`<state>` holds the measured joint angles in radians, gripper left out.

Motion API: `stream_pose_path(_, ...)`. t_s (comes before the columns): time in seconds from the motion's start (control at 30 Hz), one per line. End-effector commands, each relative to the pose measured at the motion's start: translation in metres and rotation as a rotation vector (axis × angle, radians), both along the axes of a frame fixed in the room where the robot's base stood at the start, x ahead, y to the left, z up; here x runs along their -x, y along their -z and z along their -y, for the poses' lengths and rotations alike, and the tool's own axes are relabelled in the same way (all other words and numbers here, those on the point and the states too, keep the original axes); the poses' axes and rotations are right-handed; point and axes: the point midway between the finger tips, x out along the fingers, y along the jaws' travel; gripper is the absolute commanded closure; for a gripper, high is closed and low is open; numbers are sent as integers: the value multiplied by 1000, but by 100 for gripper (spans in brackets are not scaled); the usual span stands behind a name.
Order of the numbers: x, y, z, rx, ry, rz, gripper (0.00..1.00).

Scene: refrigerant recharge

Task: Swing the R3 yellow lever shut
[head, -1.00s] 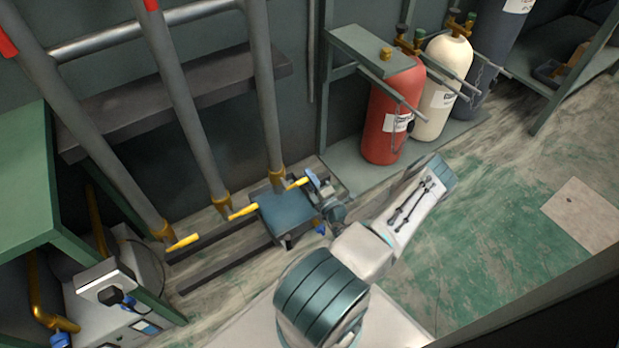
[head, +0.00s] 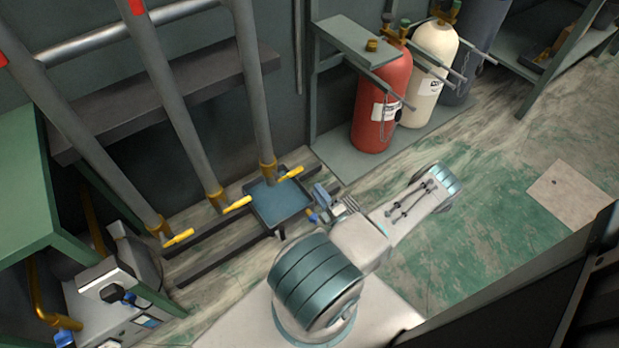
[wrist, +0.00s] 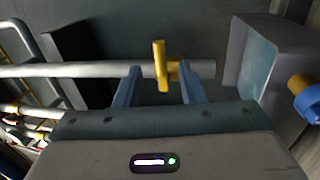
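Three yellow levers sit at the feet of three grey pipes in the head view: a left one (head: 178,237), a middle one (head: 237,204) and a right one (head: 291,173). No R3 label is readable; the right lever is nearest my gripper. My gripper (head: 316,202) is just right of and below that lever, with a small gap. In the wrist view a yellow lever (wrist: 160,66) on its brass fitting appears between the two blue fingers, beyond their tips. The fingers are apart, with nothing seen held.
A blue tray (head: 279,203) lies under the right pipe (head: 254,90), left of my gripper. A red cylinder (head: 384,95) and a cream cylinder (head: 433,65) stand behind a rail to the right. A green bench (head: 25,180) is at the left.

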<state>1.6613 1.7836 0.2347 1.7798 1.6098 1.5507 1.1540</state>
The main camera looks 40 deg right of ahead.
Motion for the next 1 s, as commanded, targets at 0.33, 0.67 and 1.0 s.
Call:
stream_pose_path(0.33,28,6,-5,0,0,0,64)
stream_pose_path(0.67,28,6,-5,0,-1,0,64)
stream_pose_path(1.0,21,-11,-5,41,-48,-7,64)
